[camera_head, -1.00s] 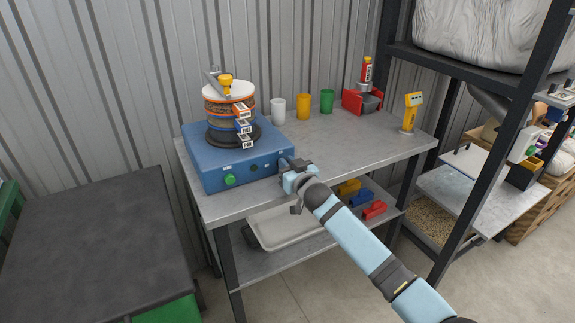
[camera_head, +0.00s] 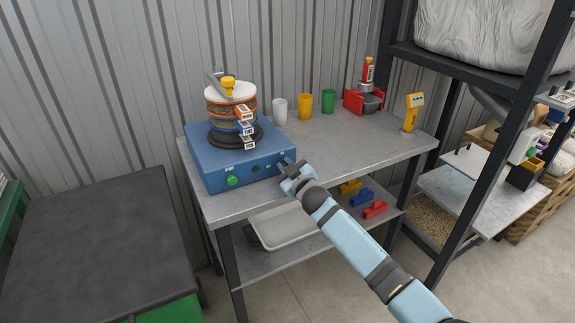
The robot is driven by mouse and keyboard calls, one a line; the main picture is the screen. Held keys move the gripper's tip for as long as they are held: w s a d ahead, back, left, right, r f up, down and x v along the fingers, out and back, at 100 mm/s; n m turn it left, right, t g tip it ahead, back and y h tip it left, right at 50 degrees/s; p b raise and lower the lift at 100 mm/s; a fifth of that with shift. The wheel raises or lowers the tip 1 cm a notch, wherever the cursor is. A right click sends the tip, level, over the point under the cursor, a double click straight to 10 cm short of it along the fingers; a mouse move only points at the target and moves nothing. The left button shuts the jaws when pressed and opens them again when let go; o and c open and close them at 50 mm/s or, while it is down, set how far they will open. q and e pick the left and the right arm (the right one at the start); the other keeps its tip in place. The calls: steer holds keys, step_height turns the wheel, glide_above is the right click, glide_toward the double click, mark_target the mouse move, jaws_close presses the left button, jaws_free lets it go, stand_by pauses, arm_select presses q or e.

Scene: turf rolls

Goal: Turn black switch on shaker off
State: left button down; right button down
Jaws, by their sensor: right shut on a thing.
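The blue shaker (camera_head: 205,165) stands on the left part of the grey metal workbench, with a stack of sieves (camera_head: 231,110) clamped on top. Its front face carries a green knob (camera_head: 232,181) at the left and a small dark round fitting (camera_head: 256,168) further right. My right gripper (camera_head: 284,164) is at the right end of that front face, shut on a small part there that I take for the black switch. The fingers hide this part, so its position cannot be read. My left gripper is not in view.
White, yellow and green cups (camera_head: 303,106) stand behind on the workbench (camera_head: 350,150). A red holder (camera_head: 353,100) and a yellow handheld device (camera_head: 412,110) are to the right. A tray (camera_head: 285,227) and coloured scoops lie on the lower shelf. A black rack post rises at the right.

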steer(key=shift+a+f+n, duration=0.1)
steer(key=shift+a+n, duration=0.05)
steer(key=shift+n, duration=0.65)
steer(key=c, duration=1.1)
jaws_free()
steer(key=shift+s, duration=0.1)
steer(key=p+v, duration=0.2)
steer(key=v, duration=1.1)
steer(key=shift+s+d, duration=0.25)
steer(key=shift+s, duration=0.05)
